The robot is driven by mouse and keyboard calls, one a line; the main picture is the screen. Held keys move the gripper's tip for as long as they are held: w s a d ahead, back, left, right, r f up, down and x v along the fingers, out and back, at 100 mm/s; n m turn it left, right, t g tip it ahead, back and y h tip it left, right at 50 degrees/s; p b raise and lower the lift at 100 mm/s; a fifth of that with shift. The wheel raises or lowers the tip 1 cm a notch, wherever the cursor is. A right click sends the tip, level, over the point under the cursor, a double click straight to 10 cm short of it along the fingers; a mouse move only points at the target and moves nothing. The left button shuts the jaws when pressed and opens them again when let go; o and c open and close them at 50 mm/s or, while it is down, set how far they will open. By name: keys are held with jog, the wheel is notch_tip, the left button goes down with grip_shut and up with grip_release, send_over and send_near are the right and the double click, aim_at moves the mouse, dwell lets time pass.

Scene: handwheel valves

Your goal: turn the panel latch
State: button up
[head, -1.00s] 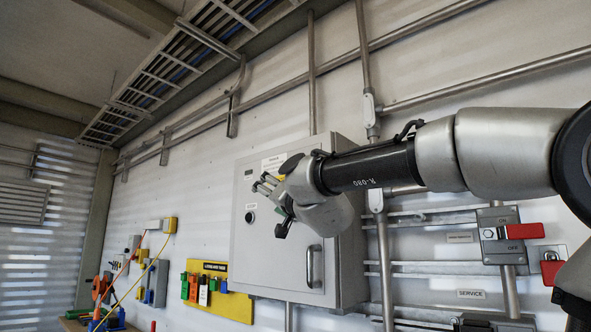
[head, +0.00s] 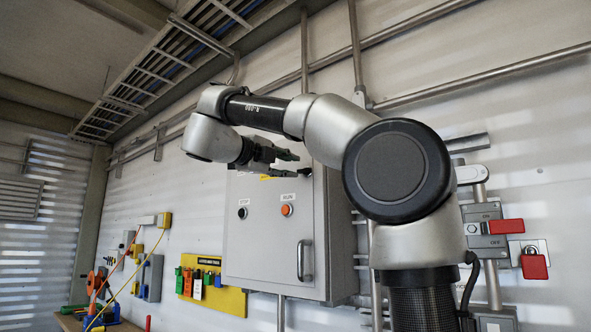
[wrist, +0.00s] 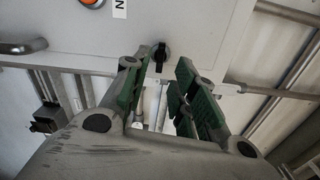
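The panel latch (wrist: 160,55) is a small black knob on a round base on the grey cabinet door (wrist: 205,30), near the door's edge. In the wrist view it sits just beyond and between my fingertips, with its lever pointing along the gap. My gripper (wrist: 162,76) is open, with green pads on both fingers and nothing between them. In the head view my gripper (head: 296,164) is at the top of the grey cabinet (head: 262,250), pointing right. My gripper appears to cover the latch there. I cannot tell whether a finger touches it.
The door carries an orange RUN button (head: 286,210), a black STOP button (head: 242,213) and a metal handle (head: 305,262). A yellow board (head: 228,300) with locks hangs at left. A red-handled switch (head: 506,226) and a red padlock (head: 534,263) are at right. Conduits cross the wall.

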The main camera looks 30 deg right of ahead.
aim_at(301, 170)
jog(key=shift+x, duration=2.6)
jog(key=shift+d, duration=0.1)
grip_shut()
